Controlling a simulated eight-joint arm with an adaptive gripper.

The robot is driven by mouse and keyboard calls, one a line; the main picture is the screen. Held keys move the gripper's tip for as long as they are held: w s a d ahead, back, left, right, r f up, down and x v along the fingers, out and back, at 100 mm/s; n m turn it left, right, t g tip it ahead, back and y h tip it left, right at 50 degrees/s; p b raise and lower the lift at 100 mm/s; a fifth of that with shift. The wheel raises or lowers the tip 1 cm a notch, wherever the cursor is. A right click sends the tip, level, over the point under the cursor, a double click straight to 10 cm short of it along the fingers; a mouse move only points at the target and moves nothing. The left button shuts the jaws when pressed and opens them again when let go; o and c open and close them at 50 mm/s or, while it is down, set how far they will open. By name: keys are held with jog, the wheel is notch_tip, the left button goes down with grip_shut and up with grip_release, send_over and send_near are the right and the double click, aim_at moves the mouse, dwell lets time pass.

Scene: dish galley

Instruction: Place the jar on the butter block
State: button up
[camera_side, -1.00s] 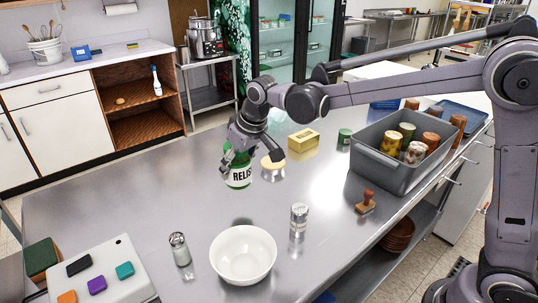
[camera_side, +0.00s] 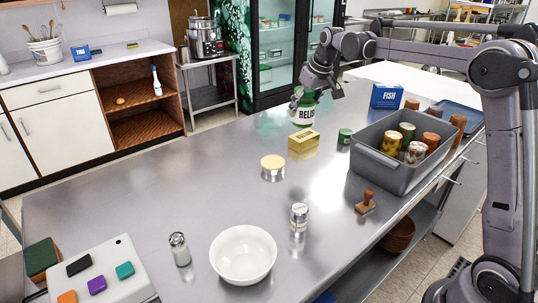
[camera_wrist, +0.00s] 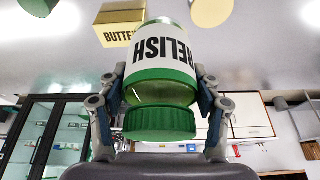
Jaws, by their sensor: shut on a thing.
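The relish jar (camera_side: 304,113) has a white label and green bands. My gripper (camera_side: 308,95) is shut on it, above the far part of the steel table. In the wrist view the jar (camera_wrist: 160,62) sits between both fingers (camera_wrist: 160,95), its green lid toward my palm. The yellow butter block (camera_side: 303,141) lies on the table just below and in front of the jar in the side view. It also shows in the wrist view (camera_wrist: 118,25), behind the jar, which partly hides it. The jar appears apart from the block.
A grey bin (camera_side: 372,171) with several jars stands right of the butter block. A small green can (camera_side: 345,136) is close to the block. A blue FISH box (camera_side: 386,95) stands behind. A round-lidded container (camera_side: 273,164) is left and nearer. The table's left middle is clear.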

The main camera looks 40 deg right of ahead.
jog(key=s+d+r+m, duration=0.2)
jog(key=d, duration=1.4)
send_over(304, 134)
notch_tip(304, 134, down, 7)
jog(key=shift+h, duration=0.3)
jog(key=shift+s+a+f, duration=0.1)
jog(key=shift+s+f, duration=0.05)
jog(key=shift+f, duration=2.05)
jog(key=o, duration=1.5)
jog(key=shift+f, duration=0.15)
jog(key=shift+o, duration=0.2)
